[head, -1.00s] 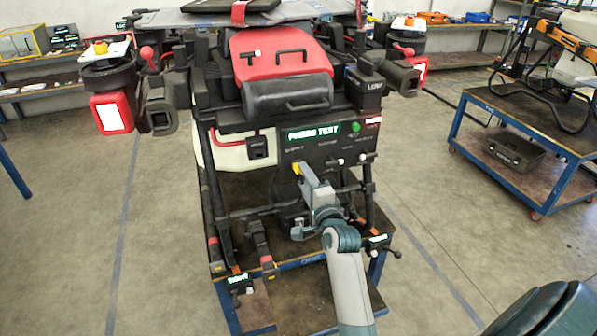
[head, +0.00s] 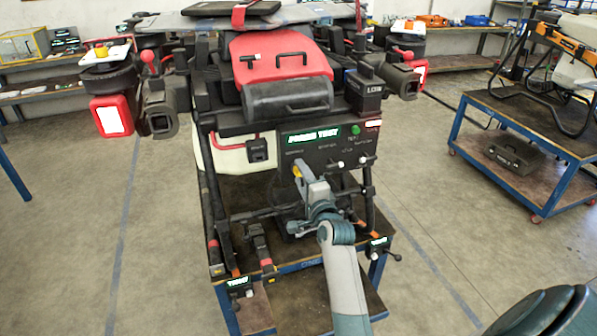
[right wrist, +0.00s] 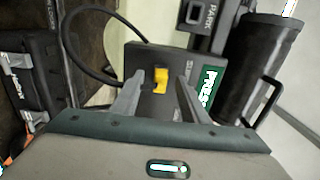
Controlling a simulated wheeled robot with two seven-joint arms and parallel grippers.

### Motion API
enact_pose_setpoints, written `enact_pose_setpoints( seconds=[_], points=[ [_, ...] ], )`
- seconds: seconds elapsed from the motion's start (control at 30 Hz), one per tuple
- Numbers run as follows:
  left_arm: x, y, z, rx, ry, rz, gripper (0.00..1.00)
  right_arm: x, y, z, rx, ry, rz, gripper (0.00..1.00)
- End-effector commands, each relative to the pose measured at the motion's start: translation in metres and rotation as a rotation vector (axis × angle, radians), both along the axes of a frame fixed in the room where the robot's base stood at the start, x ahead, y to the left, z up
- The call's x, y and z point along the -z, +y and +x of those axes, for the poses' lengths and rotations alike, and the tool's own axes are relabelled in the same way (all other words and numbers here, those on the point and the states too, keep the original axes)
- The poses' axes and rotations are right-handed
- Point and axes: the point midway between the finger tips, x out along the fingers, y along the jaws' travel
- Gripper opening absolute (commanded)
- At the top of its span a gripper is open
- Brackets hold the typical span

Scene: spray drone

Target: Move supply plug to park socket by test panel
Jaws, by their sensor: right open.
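The test panel (head: 325,150) is a dark box with a green-lit display on the front of the machine. The yellow supply plug (right wrist: 161,80) sits on the panel's face in the right wrist view. In the head view it is mostly hidden by my right gripper (head: 301,172). My right gripper (right wrist: 157,92) is open, with its two fingers on either side of the yellow plug and a gap showing to each. The park socket (right wrist: 195,14), a dark block with a PARK label, stands beside the panel. In the head view it is the black block (head: 257,150) left of the panel. My left gripper is out of view.
A black cable (right wrist: 72,35) loops beside the panel. White knobs (head: 363,159) stick out at the panel's lower right. The machine's black legs (head: 370,200) flank my right arm. A blue-framed cart (head: 520,165) stands at the right, with open floor between.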

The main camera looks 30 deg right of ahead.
Motion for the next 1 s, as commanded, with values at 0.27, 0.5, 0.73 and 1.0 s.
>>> enact_pose_setpoints(
  seconds=[0.27, 0.5, 0.73, 1.0],
  points=[
    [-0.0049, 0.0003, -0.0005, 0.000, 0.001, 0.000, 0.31, -0.0009, 0.0000, -0.0001, 0.000, 0.001, 0.000, 0.41],
    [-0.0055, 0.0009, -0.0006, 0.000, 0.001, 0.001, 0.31, 0.0001, 0.0000, -0.0001, 0.000, 0.001, 0.001, 0.41],
    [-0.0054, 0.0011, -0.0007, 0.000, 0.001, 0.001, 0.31, 0.0001, 0.0001, -0.0001, 0.000, 0.000, 0.000, 0.41],
    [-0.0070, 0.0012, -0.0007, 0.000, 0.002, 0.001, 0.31, -0.0005, 0.0001, -0.0001, 0.000, 0.001, 0.001, 0.41]
  ],
)
